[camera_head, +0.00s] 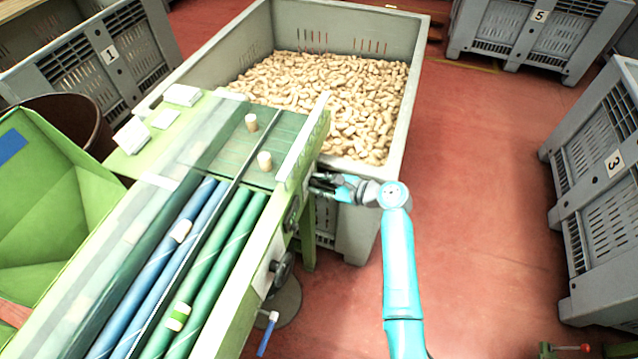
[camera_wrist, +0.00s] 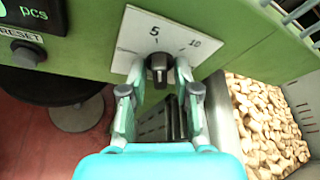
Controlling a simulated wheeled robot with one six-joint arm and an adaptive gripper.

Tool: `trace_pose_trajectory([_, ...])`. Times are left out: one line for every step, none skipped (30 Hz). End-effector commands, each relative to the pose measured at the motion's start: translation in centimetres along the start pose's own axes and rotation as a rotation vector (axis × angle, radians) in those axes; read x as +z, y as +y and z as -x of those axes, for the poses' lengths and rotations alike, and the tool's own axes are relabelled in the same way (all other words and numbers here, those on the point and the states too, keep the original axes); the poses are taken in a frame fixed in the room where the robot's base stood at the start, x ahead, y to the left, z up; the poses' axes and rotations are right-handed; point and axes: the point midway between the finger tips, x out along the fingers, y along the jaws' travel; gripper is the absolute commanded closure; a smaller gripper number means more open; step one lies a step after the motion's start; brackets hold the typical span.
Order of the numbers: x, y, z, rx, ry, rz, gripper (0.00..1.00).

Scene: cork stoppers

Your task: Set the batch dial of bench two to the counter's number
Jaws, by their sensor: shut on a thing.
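The batch dial's black knob (camera_wrist: 158,68) sits on a white plate (camera_wrist: 135,45) fixed to the green side of the bench. The plate shows the marks 5 and 10; smaller lettering at its left is unreadable. The knob points up, roughly toward the 5. My gripper (camera_wrist: 159,82) has a finger on each side of the knob and is shut on it. The counter display (camera_wrist: 28,12) is at the top left of the wrist view, with green "pcs"; its number is cut off by the frame edge. In the head view my gripper (camera_head: 318,184) is at the bench's right side.
A black reset button (camera_wrist: 27,53) sits below the display. A grey crate (camera_head: 350,200) full of corks (camera_head: 330,95) stands at the bench's end. Several corks, including one on the green bed (camera_head: 264,160), lie on the bench.

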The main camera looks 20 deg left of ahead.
Motion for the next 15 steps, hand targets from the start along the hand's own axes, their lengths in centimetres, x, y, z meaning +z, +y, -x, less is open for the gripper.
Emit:
trace_pose_trajectory([-0.05,-0.05,0.01,0.019,0.001,-0.041,1.0])
trace_pose_trajectory([-0.06,-0.09,0.0,0.029,0.001,-0.068,1.0])
trace_pose_trajectory([-0.04,-0.11,0.0,0.044,0.001,-0.103,1.0])
trace_pose_trajectory([-0.03,-0.14,0.0,0.054,0.001,-0.129,1.0])
trace_pose_trajectory([-0.04,-0.13,-0.01,0.065,0.001,-0.156,1.0])
trace_pose_trajectory([-0.06,-0.11,-0.02,0.081,0.001,-0.192,1.0])
trace_pose_trajectory([-0.05,-0.16,-0.02,0.091,0.001,-0.217,1.0])
trace_pose_trajectory([-0.02,-0.19,-0.02,0.102,0.0,-0.243,1.0])
trace_pose_trajectory([-0.04,-0.2,-0.03,0.116,0.0,-0.278,1.0])
trace_pose_trajectory([-0.07,-0.17,-0.04,0.128,0.001,-0.306,1.0])
trace_pose_trajectory([-0.06,-0.18,-0.03,0.139,0.0,-0.332,1.0])
trace_pose_trajectory([-0.04,-0.26,-0.03,0.153,0.0,-0.367,1.0])
trace_pose_trajectory([-0.05,-0.25,-0.04,0.164,0.0,-0.393,1.0])
trace_pose_trajectory([-0.06,-0.25,-0.03,0.175,-0.001,-0.42,1.0])
trace_pose_trajectory([-0.08,-0.27,-0.04,0.189,-0.001,-0.455,1.0])
